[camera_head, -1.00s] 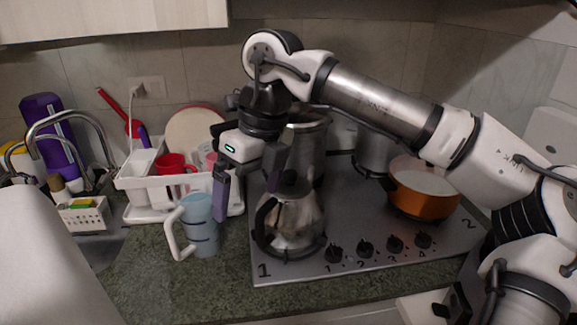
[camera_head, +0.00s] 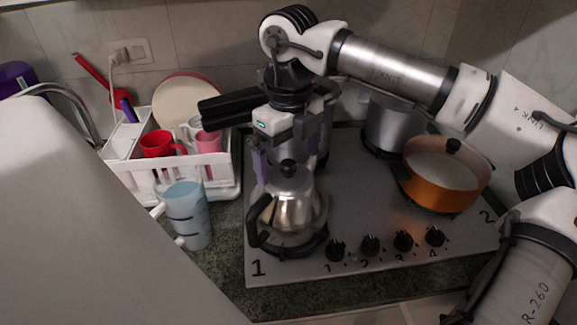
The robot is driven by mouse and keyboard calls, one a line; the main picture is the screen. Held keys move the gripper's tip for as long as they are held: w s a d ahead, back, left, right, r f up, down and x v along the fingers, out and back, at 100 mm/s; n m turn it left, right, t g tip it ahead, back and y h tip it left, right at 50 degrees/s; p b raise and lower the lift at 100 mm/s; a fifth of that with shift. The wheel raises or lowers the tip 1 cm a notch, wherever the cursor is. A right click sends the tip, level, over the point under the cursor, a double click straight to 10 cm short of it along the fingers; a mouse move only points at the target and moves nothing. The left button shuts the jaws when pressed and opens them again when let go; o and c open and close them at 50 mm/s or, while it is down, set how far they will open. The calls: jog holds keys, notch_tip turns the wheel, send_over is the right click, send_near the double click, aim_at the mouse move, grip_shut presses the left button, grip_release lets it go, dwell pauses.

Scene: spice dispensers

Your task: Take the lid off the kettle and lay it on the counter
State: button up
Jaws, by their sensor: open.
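The metal kettle (camera_head: 292,212) stands on the front left burner of the stove, its black handle toward the left. Its lid (camera_head: 289,180) is on, with a black knob on top. My gripper (camera_head: 283,160) is open, pointing down around or just behind the knob. I cannot tell whether the fingers touch the lid. The green counter (camera_head: 225,255) shows left of the stove and along its front.
A blue measuring cup (camera_head: 188,215) stands on the counter left of the kettle. Behind it is a white dish rack (camera_head: 222,180) with mugs. A tall metal pot is behind the kettle, and an orange pan (camera_head: 440,185) sits at the right. Stove knobs line the front.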

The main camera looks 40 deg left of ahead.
jog(key=shift+f, duration=1.3)
jog(key=c, duration=0.9)
jog(key=shift+o, duration=0.2)
jog(key=shift+r, duration=0.15)
